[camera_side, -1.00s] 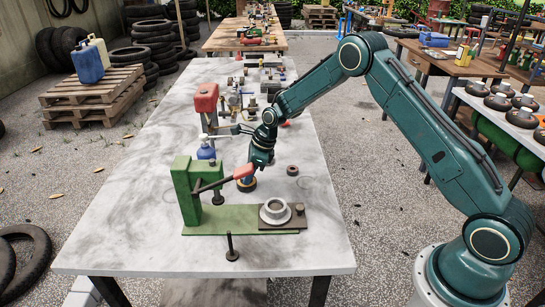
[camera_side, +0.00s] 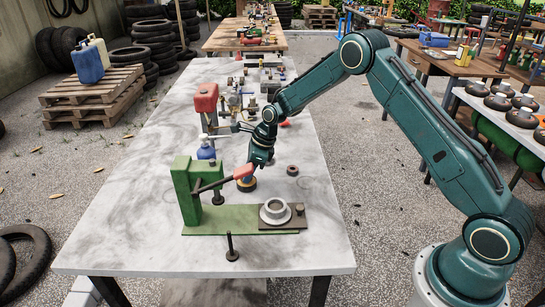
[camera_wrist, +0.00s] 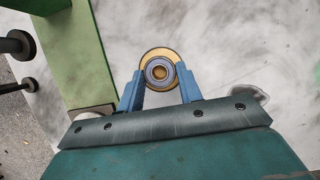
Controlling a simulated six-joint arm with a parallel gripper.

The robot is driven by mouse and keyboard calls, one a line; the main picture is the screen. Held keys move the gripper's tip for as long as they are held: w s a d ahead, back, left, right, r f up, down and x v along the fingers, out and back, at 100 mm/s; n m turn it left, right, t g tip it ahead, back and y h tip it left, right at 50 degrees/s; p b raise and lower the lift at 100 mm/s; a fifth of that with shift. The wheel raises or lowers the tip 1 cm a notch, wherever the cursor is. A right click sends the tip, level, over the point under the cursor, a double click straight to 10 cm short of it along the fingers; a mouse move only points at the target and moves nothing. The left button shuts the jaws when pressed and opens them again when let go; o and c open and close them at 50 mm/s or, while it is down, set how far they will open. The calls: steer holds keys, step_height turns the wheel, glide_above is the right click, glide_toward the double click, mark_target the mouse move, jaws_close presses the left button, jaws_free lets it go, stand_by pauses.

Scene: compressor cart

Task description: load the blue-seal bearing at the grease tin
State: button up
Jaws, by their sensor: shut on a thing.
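The blue-seal bearing (camera_wrist: 158,72) is a small grey ring with a blue face, seen in the wrist view between the blue fingertips of my gripper (camera_wrist: 159,78). My gripper is shut on it. The grease tin (camera_wrist: 147,57) shows as a gold round rim behind and around the bearing in that view. In the side view the tin (camera_side: 247,185) stands on the table just behind the green press, and my gripper (camera_side: 250,171) is right above it. The red-tipped press lever partly covers the fingers there, and the bearing cannot be made out.
The green press (camera_side: 186,190) stands close on the left, with its red lever grip (camera_side: 243,172) by my gripper. A pale flanged housing (camera_side: 275,212) sits on its plate. A dark ring (camera_side: 292,170) lies to the right. A blue bottle (camera_side: 206,150) stands behind.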

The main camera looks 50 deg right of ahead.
steer(key=shift+r, duration=3.1)
steer(key=shift+s+d, duration=0.1)
